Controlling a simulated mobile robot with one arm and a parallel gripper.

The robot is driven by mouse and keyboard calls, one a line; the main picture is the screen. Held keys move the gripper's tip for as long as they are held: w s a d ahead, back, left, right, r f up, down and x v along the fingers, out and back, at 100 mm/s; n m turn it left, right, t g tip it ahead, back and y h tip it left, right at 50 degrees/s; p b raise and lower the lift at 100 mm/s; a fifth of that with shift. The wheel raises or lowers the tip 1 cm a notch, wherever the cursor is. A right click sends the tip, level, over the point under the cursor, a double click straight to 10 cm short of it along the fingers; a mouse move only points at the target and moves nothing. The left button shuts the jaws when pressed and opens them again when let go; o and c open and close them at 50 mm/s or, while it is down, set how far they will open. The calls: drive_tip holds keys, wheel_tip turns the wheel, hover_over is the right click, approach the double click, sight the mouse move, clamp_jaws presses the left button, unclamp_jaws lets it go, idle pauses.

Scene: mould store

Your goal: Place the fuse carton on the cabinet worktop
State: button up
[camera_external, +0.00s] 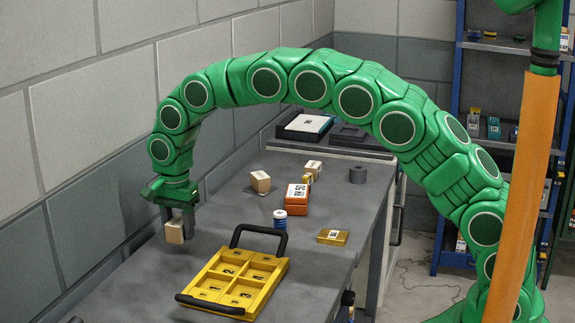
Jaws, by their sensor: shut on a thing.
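My gripper (178,214) points down at the left side of the long grey worktop (215,225). It is shut on a small pale tan carton (174,232) with a light label on its face. The carton is upright and low over the worktop near the wall; I cannot tell whether its base touches. I take it to be the fuse carton, but its label is too small to read. A similar tan box (260,183) with a white top stands farther back on the same worktop.
A yellow compartment tray (276,278) with black handles lies right of the gripper. Blue shelving (455,110) stands at the back right.

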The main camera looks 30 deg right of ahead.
sight(179, 238)
drive_tip(key=shift+f, duration=1.5)
drive_tip(key=shift+f, duration=0.1)
drive_tip(key=o, duration=1.1)
wheel_tip(179, 238, up, 12)
drive_tip(key=shift+r, duration=0.15)
